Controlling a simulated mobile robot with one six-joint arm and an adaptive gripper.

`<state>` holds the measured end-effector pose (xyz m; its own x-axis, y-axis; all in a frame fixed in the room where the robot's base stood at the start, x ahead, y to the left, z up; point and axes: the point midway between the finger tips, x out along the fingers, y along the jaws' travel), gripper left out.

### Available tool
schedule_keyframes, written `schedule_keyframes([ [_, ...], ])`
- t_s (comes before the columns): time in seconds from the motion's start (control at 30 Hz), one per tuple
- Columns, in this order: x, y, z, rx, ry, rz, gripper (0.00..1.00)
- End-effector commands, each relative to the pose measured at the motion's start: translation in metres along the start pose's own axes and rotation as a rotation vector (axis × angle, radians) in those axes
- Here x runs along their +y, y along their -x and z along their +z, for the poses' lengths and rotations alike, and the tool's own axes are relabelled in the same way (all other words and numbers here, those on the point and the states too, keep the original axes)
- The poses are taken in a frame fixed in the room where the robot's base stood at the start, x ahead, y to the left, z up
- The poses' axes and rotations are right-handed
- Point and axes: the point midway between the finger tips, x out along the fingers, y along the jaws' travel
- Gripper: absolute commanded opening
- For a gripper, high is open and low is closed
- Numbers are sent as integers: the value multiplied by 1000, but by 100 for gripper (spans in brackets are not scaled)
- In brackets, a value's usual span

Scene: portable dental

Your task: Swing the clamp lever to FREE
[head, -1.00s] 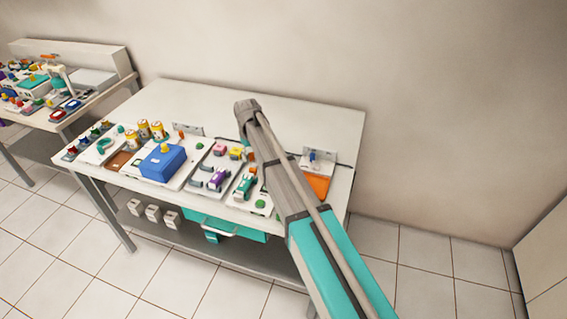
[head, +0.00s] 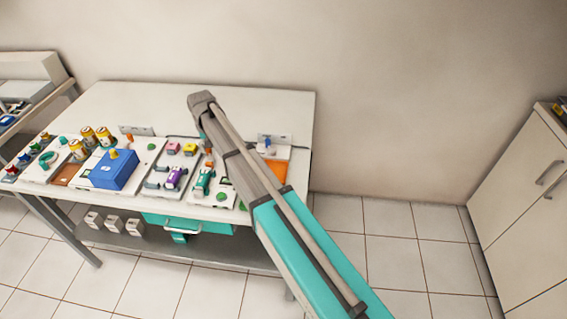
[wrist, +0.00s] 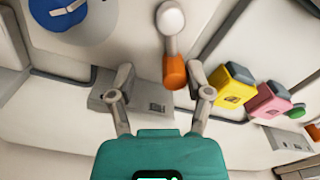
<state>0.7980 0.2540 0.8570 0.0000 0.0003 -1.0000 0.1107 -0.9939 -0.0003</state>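The clamp lever (wrist: 170,40) shows in the wrist view as a grey rod with a round pale pivot knob at the top and an orange grip end (wrist: 175,72). My gripper (wrist: 162,82) is open, with one grey finger on each side of the orange end. Gaps show on both sides, so neither finger appears to touch it. In the head view, a small orange piece (head: 208,152) right of the yellow block is likely this lever. My arm hides most of the gripper there. No FREE marking is readable.
A yellow block (wrist: 230,85) and pink block (wrist: 270,98) sit close to the right finger. A grey labelled bracket (wrist: 148,95) lies beyond the fingers. A blue dial (wrist: 62,12) is at upper left. The table (head: 250,105) is bare at the back.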

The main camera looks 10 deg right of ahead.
Motion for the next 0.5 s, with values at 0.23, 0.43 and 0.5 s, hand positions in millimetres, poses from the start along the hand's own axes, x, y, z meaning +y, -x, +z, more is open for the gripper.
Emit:
schedule_keyframes([
  [0.23, 8, 0, 3, 0, -173, 1, 63],
  [0.43, 13, 0, 6, 0, -313, 1, 63],
  [0.5, 14, 0, 7, 0, -360, 1, 63],
])
